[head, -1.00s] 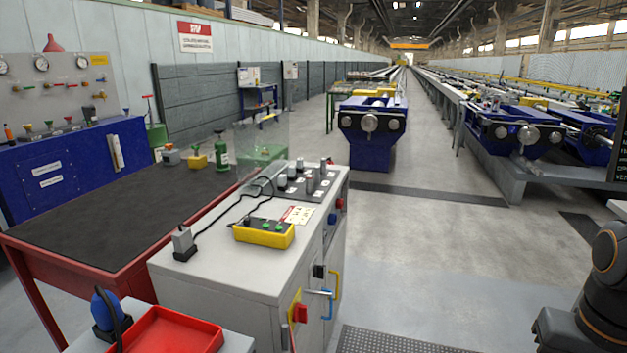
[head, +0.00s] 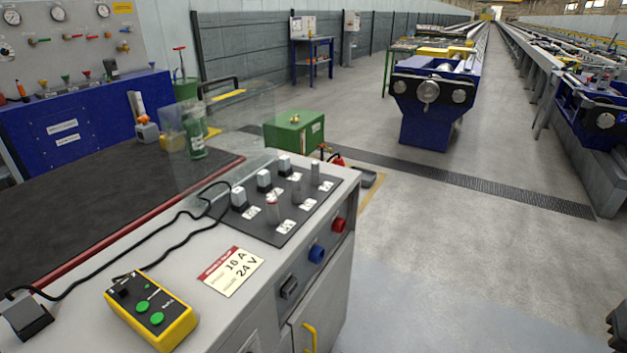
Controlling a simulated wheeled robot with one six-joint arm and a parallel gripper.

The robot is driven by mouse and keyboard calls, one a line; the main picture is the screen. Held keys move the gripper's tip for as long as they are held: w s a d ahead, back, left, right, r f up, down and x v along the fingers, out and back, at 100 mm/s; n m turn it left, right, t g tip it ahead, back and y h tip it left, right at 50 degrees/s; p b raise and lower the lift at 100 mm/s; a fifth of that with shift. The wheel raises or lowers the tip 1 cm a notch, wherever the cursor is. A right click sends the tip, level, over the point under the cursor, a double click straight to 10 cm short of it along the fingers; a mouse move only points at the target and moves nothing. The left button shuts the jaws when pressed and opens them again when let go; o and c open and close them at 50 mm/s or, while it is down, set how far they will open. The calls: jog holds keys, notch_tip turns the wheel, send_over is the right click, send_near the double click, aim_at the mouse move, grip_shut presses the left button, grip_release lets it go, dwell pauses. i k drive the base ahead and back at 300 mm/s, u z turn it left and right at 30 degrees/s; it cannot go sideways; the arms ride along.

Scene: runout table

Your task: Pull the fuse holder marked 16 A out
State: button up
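A dark panel (head: 252,228) lies on top of the light grey cabinet (head: 205,315). Three blocky pieces with pale tops stand along its left side: a near one (head: 238,198), a middle one (head: 264,181) and a far one (head: 284,164). Three upright cylinders stand to their right: a near one (head: 272,209) with a reddish top, a middle grey one (head: 297,190) and a far grey one (head: 315,172). Small white tags beside them are too small to read, so I cannot tell which piece is marked 16 A.
A card (head: 232,271) seems to read 16 A, 24 V. A yellow control box (head: 150,312) and black cables lie on the cabinet top. A clear shield (head: 235,135) stands behind the panel. Blue and red knobs are on the cabinet's side.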

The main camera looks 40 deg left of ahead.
aim_at(272, 202)
jog(key=i, duration=1.1)
jog(key=u, duration=2.55)
